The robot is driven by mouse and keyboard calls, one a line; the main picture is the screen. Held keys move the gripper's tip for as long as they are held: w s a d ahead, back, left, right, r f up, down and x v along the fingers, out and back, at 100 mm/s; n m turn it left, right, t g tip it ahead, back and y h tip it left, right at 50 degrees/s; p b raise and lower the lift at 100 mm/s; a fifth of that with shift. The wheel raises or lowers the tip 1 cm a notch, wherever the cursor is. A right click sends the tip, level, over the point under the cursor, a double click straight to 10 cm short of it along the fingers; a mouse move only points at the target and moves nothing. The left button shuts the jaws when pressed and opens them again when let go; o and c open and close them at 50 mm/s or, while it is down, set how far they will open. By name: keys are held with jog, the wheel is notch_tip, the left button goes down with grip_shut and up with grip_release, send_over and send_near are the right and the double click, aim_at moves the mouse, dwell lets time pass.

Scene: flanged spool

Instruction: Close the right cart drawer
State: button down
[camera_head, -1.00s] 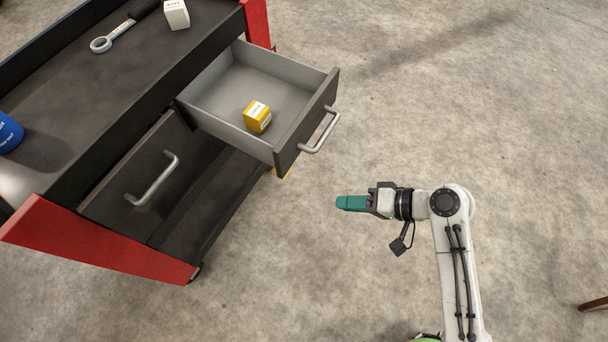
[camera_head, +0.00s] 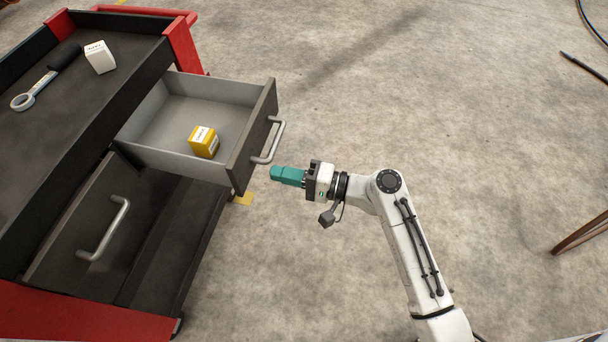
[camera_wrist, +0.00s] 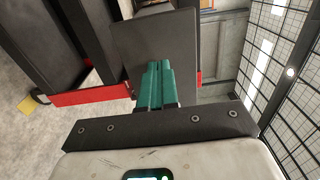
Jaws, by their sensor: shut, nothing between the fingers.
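The right cart drawer (camera_head: 190,122) is pulled well out of the cart in the head view. Its dark front panel (camera_head: 254,138) carries a silver bar handle (camera_head: 270,142). A yellow box (camera_head: 203,142) lies inside the drawer. My gripper (camera_head: 273,173), with teal fingers, is shut and empty. It is just right of the drawer front, near the handle's lower end, and seems apart from it. In the wrist view the shut fingers (camera_wrist: 157,70) point at a grey panel (camera_wrist: 155,40), likely the drawer front; the handle is not clear there.
The left cart drawer (camera_head: 85,225) is shut in the cart. A wrench-like tool (camera_head: 33,91) and a white box (camera_head: 99,57) lie on the cart top (camera_head: 60,130). A brown curved object (camera_head: 582,232) is at the far right.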

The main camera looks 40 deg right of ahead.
aim_at(245, 166)
jog(key=x, duration=0.5)
jog(key=shift+w+a+p, duration=0.25)
jog(key=shift+w+p, duration=0.05)
jog(key=shift+p, duration=0.05)
jog(key=b+x, duration=0.4)
jog(key=x, duration=0.9)
jog(key=b+x, duration=0.4)
jog(key=x, duration=0.8)
jog(key=shift+w+a+f, duration=0.2)
jog(key=shift+w+a, duration=0.05)
jog(key=shift+w, duration=0.05)
jog(key=shift+w+a+r, duration=0.1)
jog(key=shift+w+a, duration=0.2)
jog(key=shift+w, duration=0.2)
jog(key=shift+r+b, duration=0.2)
jog(key=shift+b, duration=0.1)
jog(key=shift+r, duration=0.1)
